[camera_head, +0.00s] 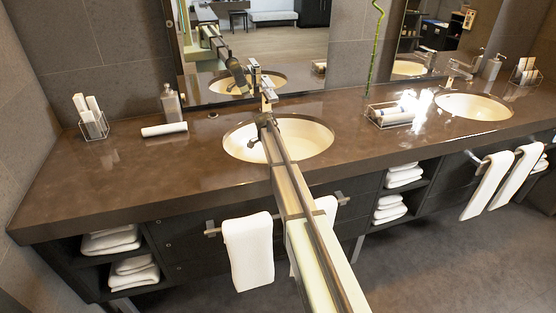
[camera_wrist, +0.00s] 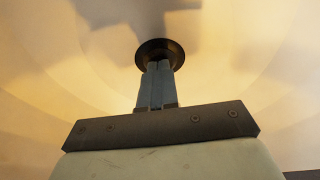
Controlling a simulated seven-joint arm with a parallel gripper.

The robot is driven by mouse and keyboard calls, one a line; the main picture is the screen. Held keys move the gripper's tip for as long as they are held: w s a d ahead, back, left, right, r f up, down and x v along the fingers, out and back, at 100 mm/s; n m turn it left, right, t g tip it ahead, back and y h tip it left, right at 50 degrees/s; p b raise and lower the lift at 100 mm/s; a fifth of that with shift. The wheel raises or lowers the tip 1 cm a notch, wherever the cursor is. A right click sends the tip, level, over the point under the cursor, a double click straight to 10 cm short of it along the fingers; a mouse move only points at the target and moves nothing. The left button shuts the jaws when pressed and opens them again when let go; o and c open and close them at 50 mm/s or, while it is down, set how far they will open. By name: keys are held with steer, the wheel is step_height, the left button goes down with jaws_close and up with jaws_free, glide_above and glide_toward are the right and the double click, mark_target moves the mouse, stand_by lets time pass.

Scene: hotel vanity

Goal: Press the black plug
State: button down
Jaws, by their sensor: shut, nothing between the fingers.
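The black plug (camera_wrist: 160,47) is a round dark disc at the bottom of the cream sink basin (camera_wrist: 60,85) in the wrist view. My gripper (camera_wrist: 158,64) has its two blue-grey fingers shut side by side, with nothing held. The fingertips overlap the near part of the plug in the picture; I cannot tell whether they touch it. In the head view my arm reaches over the left sink (camera_head: 312,139), with its end above the bowl. I cannot make out the plug in that view.
A faucet (camera_head: 254,72) stands behind the left sink, close to my arm's end. A rolled towel (camera_head: 164,129) and a soap dispenser (camera_head: 171,102) are to its left on the brown counter (camera_head: 100,180). A clear tray (camera_head: 389,116) lies to the right.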

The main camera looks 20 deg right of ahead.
steer(key=v, duration=1.3)
steer(key=shift+d+r, duration=0.35)
steer(key=shift+r, duration=0.05)
steer(key=shift+a, duration=0.1)
stand_by(0.4)
